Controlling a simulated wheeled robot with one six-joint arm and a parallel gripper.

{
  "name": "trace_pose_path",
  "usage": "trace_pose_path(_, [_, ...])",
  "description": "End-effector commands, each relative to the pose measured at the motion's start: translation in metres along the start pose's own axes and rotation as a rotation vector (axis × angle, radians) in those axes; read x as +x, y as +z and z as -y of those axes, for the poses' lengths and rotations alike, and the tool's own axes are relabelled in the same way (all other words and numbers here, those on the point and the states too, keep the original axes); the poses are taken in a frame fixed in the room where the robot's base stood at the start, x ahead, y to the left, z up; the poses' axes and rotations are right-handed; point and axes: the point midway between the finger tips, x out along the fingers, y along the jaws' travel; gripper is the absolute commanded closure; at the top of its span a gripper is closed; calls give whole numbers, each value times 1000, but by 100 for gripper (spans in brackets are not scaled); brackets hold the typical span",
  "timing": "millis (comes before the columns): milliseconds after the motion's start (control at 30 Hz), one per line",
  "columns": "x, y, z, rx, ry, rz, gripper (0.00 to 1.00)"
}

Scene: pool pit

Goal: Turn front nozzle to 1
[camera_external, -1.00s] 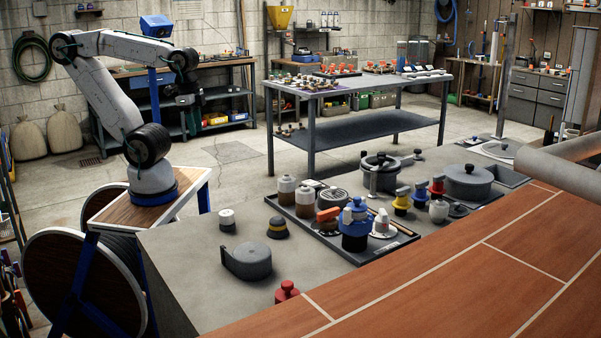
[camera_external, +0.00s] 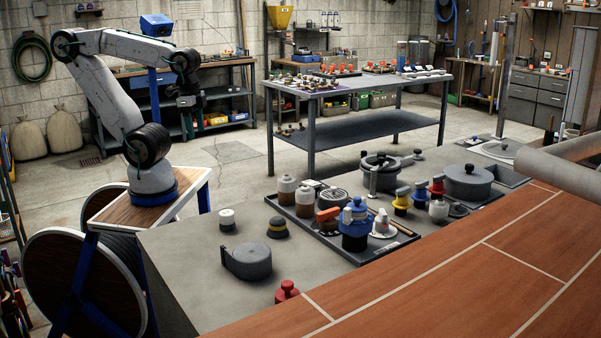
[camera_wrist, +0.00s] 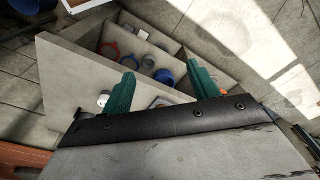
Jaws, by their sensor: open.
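My gripper (camera_external: 187,101) hangs from the raised arm at the left, in the air and far from the fittings on the bench. In the wrist view its two green fingers (camera_wrist: 162,90) are apart with nothing between them. No label marks the front nozzle, so I cannot tell which fitting it is. Yellow (camera_external: 402,202) and red (camera_external: 437,188) fittings stand farther back. Number marks are too small to read.
A grey coiled roll (camera_external: 247,262), a red knob (camera_external: 287,291) and two small knobs sit on the grey bench top left of the tray. Brown decking (camera_external: 470,270) borders it in front. In the wrist view, a compartmented grey box (camera_wrist: 75,75) holds blue and red round parts.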

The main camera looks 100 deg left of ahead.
Motion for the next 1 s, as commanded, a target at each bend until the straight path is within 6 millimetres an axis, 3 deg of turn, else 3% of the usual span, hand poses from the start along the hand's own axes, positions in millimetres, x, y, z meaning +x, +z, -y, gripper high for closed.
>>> trace_pose_path(133, [11, -18, -4, 20, 1, 92, 40])
trace_pose_path(267, [10, -62, -11, 45, 1, 150, 40])
trace_pose_path(467, [12, -146, -25, 117, 3, 204, 40])
trace_pose_path(667, [31, -238, -45, 217, 10, 235, 40])
trace_pose_path(1000, [99, -395, -90, 440, 28, 239, 40])
